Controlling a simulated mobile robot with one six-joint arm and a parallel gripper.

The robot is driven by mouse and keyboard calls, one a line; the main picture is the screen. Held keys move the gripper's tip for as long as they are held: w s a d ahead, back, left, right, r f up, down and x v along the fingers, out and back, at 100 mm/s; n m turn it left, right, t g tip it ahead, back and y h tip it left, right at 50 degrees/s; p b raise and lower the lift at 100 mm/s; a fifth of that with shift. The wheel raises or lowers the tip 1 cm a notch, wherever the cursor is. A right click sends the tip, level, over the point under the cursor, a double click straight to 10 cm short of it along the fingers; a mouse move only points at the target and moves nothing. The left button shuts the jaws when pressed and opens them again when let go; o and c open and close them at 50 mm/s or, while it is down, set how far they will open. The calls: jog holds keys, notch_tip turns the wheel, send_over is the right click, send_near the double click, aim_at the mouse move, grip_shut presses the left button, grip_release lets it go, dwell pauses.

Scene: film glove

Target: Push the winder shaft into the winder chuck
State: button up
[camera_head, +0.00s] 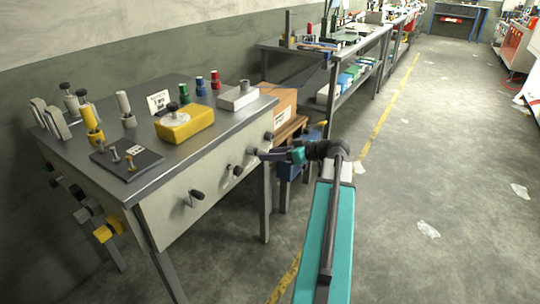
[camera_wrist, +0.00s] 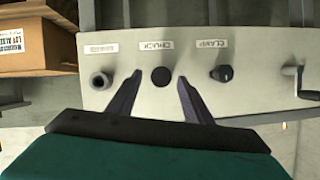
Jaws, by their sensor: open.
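My gripper (camera_head: 263,154) is in front of the bench's front panel (camera_head: 215,180), its jaws open and empty. In the wrist view its two fingertips (camera_wrist: 160,78) stand on either side of a round black part (camera_wrist: 160,77) under an upside-down CHUCK label. Whether this part is a knob or an opening is unclear, and no gap to the panel can be judged. A crank (camera_head: 196,196) sticks out of the panel. I cannot tell which part is the winder shaft.
The bench top holds a yellow box (camera_head: 185,122), a white box (camera_head: 238,97), a dark plate (camera_head: 127,158) and several spools. A cardboard box (camera_head: 284,103) stands beyond the bench. The floor to the right is mostly clear, with some scraps.

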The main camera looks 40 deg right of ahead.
jog(key=v, duration=1.2)
jog(key=shift+s, duration=0.25)
dwell(0.6)
jog(key=w+a+f+m+g+y, duration=0.1)
jog(key=w+a+f+g, duration=0.2)
jog(key=a+f, duration=0.7)
jog(key=w+a+f+m+g, duration=0.1)
jog(key=w+a+f+g, duration=0.2)
jog(key=a+f, duration=0.7)
jog(key=w+a+f+m+g+y, duration=0.1)
jog(key=w+a+f+g, duration=0.2)
jog(key=a+f, duration=0.7)
jog(key=s+a+f+n+g+h+p, duration=0.1)
jog(key=s+a+f+g+h, duration=0.25)
jog(key=s+a+f, duration=0.7)
jog(key=s+a+f+n+g+h, duration=0.1)
jog(key=s+a+f+g+h, duration=0.35)
jog(key=s+f, duration=0.9)
jog(key=a+r+g+y+p, duration=0.1)
jog(key=a+r+y+p, duration=0.1)
jog(key=r+p, duration=0.8)
jog(key=shift+a+p, duration=0.6)
jog(key=shift+p, duration=0.1)
jog(key=shift+r, duration=0.1)
